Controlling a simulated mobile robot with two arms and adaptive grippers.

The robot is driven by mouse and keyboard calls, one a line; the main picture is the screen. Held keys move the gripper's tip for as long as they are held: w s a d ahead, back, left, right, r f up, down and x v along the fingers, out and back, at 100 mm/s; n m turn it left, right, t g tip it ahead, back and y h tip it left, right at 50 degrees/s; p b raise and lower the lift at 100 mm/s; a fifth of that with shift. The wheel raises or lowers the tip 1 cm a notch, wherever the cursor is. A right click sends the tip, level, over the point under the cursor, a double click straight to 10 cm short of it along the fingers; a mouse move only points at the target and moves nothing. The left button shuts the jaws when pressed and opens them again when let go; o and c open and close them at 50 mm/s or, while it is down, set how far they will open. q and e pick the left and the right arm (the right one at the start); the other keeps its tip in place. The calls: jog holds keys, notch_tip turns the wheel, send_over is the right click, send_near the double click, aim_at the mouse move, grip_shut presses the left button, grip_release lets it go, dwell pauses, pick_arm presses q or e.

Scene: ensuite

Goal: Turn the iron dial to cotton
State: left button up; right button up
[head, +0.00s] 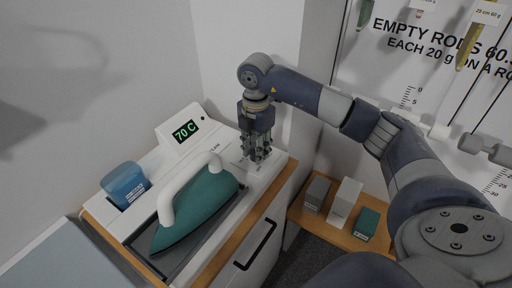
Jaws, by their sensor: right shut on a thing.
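A teal iron (196,208) with a white handle rests on a dark plate on top of a white cabinet. Small lettering shows on the panel beside the gripper. My left gripper is not in view.
A blue cup-like container (124,184) stands left of the iron. A low wooden shelf (329,227) at right holds a grey box (317,193), a white box (345,201) and a green box (366,223). A wall board with hanging rods is behind my right arm.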

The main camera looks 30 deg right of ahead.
jog(key=m+p, duration=0.1)
jog(key=m, duration=0.4)
jog(key=shift+r+m, duration=0.15)
jog(key=shift+m, duration=0.15)
jog(key=m, duration=0.2)
jog(key=shift+m+p, duration=0.3)
jog(key=shift+p, duration=0.1)
jog(key=shift+m+p, duration=0.4)
jog(key=shift+m, duration=0.5)
jog(key=m+p, duration=0.2)
jog(key=p, duration=0.3)
jog(key=m+p, duration=0.3)
jog(key=p, duration=0.2)
jog(key=shift+r+m+p, duration=0.2)
jog(key=shift+m+p, duration=0.1)
jog(key=shift+p, duration=0.05)
jog(key=shift+f+m+p, duration=0.2)
jog(key=shift+m+p, duration=0.2)
jog(key=shift+p, duration=0.6)
jog(key=o, duration=1.1)
jog(key=shift+f, duration=0.1)
jog(key=shift+c, duration=0.2)
